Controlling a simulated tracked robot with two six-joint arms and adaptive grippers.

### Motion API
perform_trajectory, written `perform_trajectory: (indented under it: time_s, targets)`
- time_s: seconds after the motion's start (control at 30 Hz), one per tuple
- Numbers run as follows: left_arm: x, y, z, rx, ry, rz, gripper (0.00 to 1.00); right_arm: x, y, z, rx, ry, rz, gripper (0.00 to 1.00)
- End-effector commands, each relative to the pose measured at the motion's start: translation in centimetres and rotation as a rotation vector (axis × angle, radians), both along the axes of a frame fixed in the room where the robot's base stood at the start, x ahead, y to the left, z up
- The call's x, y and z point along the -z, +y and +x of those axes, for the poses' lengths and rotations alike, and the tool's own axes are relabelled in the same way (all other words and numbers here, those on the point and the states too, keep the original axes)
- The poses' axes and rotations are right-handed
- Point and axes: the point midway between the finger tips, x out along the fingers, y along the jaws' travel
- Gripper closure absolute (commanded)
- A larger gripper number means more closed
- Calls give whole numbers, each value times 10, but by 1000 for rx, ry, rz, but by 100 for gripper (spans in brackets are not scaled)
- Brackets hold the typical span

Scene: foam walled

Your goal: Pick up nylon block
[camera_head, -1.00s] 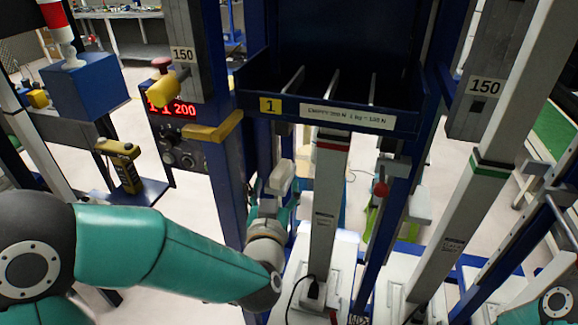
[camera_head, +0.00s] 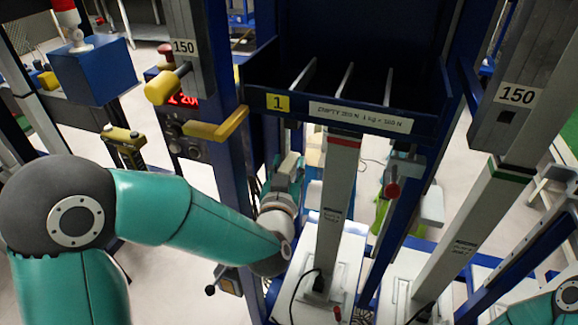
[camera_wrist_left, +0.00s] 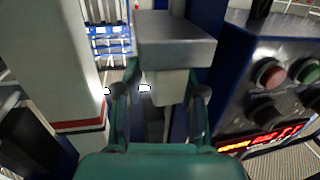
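I cannot be sure this is the nylon block. My right gripper is out of view; only part of my right arm shows at bottom right.
A blue tray (camera_head: 350,115) labelled 1 hangs above the gripper between uprights. A pale column (camera_head: 332,220) stands close right of it. A yellow bracket (camera_head: 215,126) juts out left. A control box (camera_wrist_left: 265,80) with buttons and red digits stands at right in the wrist view.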

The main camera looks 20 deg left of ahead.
Motion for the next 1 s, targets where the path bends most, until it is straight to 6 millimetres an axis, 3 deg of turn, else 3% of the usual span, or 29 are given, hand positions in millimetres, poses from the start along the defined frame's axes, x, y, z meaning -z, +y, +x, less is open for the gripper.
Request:
perform_trajectory:
  time_s: [0.03, 0.2, 0.63, 1.0]
  targets:
    - [0, 0, 0, 1, 0, 0, 74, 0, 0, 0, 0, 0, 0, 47]
    - [0, -1, 0, 2, 0, 0, 100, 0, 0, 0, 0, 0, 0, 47]
    - [-3, -2, 0, 3, -1, 0, 100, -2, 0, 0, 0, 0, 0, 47]
    - [-25, -3, 1, 5, -2, -1, 100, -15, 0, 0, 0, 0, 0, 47]
